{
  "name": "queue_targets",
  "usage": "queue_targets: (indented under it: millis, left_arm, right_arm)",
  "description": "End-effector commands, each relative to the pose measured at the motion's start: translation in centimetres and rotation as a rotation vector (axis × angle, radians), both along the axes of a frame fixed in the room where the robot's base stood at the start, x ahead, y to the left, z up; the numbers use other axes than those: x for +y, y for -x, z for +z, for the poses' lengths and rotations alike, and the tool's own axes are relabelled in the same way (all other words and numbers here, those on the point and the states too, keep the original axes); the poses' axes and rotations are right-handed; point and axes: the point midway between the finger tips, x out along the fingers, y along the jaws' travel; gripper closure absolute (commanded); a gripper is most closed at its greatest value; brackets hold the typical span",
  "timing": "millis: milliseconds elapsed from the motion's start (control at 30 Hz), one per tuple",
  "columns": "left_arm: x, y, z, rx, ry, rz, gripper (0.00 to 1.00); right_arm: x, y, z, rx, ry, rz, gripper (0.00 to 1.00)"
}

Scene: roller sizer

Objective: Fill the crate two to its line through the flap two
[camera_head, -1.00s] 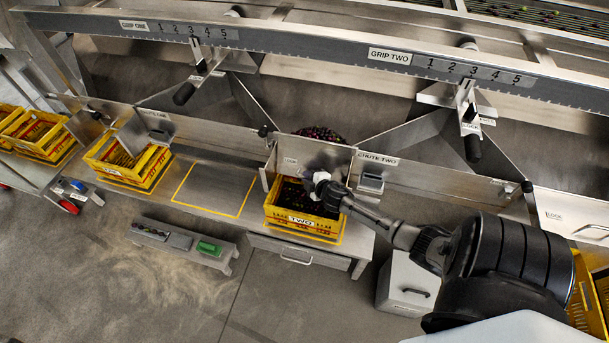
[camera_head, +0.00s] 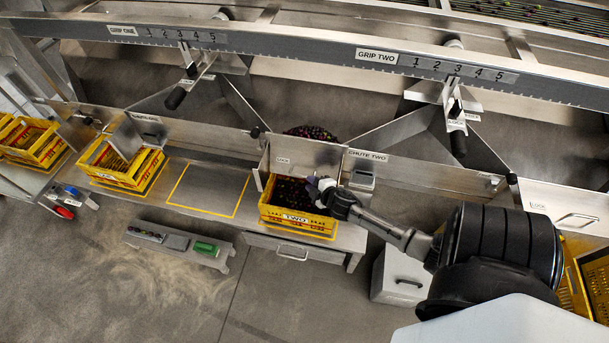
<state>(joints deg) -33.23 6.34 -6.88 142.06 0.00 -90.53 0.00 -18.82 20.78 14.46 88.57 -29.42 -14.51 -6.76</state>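The yellow crate two (camera_head: 297,219), labelled TWO, stands on the bench below chute two and holds dark red and purple fruit. The metal flap two (camera_head: 302,157) hangs above the crate, and a heap of fruit (camera_head: 312,132) shows behind its top edge. My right gripper (camera_head: 322,186) is at the lower right edge of the flap, over the crate's right side. Its fingers are too small to tell open from shut. The crate's fill line cannot be made out. My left gripper is not in view.
Yellow crates (camera_head: 125,166) stand left under chute one, with others at the far left. A yellow-outlined bare spot (camera_head: 208,190) lies left of crate two. A grey box (camera_head: 402,277) stands on the floor below my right arm. A low control stand (camera_head: 180,242) is in front.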

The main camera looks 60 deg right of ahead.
Motion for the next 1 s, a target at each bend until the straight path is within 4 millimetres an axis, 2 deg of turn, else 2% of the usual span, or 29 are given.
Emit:
queue_targets:
  millis: [33, 133, 400, 1000]
  left_arm:
    - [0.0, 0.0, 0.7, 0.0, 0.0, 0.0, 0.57]
    - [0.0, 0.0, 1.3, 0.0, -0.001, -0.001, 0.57]
    - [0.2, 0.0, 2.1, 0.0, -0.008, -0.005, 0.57]
    - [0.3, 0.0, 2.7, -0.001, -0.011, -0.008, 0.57]
  right_arm:
    - [0.5, 1.0, 0.7, 0.001, -0.003, 0.0, 0.77]
    - [1.3, 2.4, 1.3, 0.001, -0.002, 0.0, 0.77]
    - [2.5, 5.0, 2.4, 0.0, 0.001, 0.001, 0.77]
    - [2.9, 5.8, 2.9, 0.004, 0.0, 0.0, 0.77]
